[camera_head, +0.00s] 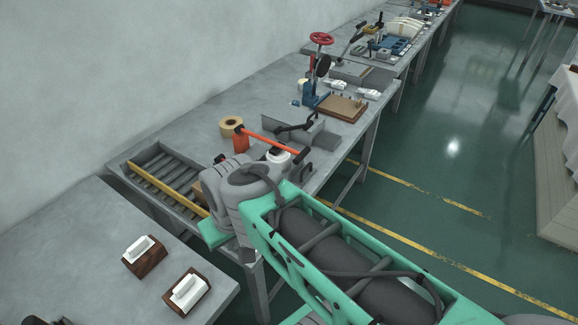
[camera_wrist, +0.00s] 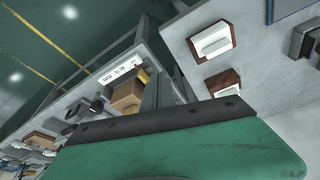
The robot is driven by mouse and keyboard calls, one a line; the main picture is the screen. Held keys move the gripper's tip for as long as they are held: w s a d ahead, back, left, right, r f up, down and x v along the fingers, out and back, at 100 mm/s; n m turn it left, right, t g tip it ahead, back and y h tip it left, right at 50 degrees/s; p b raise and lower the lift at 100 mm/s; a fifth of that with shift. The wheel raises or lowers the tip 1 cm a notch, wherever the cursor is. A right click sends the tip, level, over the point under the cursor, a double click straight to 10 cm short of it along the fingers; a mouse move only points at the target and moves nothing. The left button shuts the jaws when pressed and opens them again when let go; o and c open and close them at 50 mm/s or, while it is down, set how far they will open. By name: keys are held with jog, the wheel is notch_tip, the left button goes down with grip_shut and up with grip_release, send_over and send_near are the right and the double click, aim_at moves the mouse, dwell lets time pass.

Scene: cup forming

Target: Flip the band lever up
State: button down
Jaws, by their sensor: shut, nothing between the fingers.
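Two white rocker levers on dark wooden blocks sit on the near grey table: one farther back (camera_head: 140,248) and one nearer (camera_head: 187,291). Both also show in the wrist view, a larger one (camera_wrist: 211,40) and a smaller one (camera_wrist: 226,88). No readable label tells which one is the band lever. My gripper (camera_wrist: 160,121) fills the lower wrist view as a green body with a dark front edge. It is shut and holds nothing. In the head view its green part (camera_head: 214,232) is over the conveyor's near end, apart from both levers; the fingertips are hidden.
A roller conveyor (camera_head: 165,183) with a yellow edge lies behind the levers. An orange bar (camera_head: 268,141), a tape roll (camera_head: 231,126) and a red-wheeled press (camera_head: 320,40) stand on the long bench. A cardboard box (camera_wrist: 126,98) shows in the wrist view. Green floor lies to the right.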

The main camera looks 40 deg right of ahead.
jog(key=shift+d, duration=0.1)
jog(key=w+d+m+y, duration=0.1)
jog(key=w+d+m, duration=0.3)
jog(key=w+d+m+t+p, duration=0.1)
jog(key=w+d+m, duration=0.4)
jog(key=w+d+f+m+y+p, duration=0.1)
jog(key=w+d+m, duration=0.3)
jog(key=m, duration=0.1)
jog(key=shift+w+d+y, duration=0.2)
jog(key=shift+d+y, duration=0.1)
jog(key=shift+d, duration=0.05)
jog(key=w+d+f+m+t, duration=0.1)
jog(key=d+m+t, duration=0.1)
jog(key=d+m, duration=0.4)
jog(key=m+t+y+p, duration=0.1)
jog(key=m+t, duration=0.4)
jog(key=m, duration=0.7)
send_near(295, 163)
jog(key=d, duration=0.1)
jog(key=d+f, duration=0.1)
jog(key=s+d, duration=0.1)
jog(key=d, duration=0.1)
jog(key=shift+s+f, duration=0.1)
jog(key=shift+f, duration=0.25)
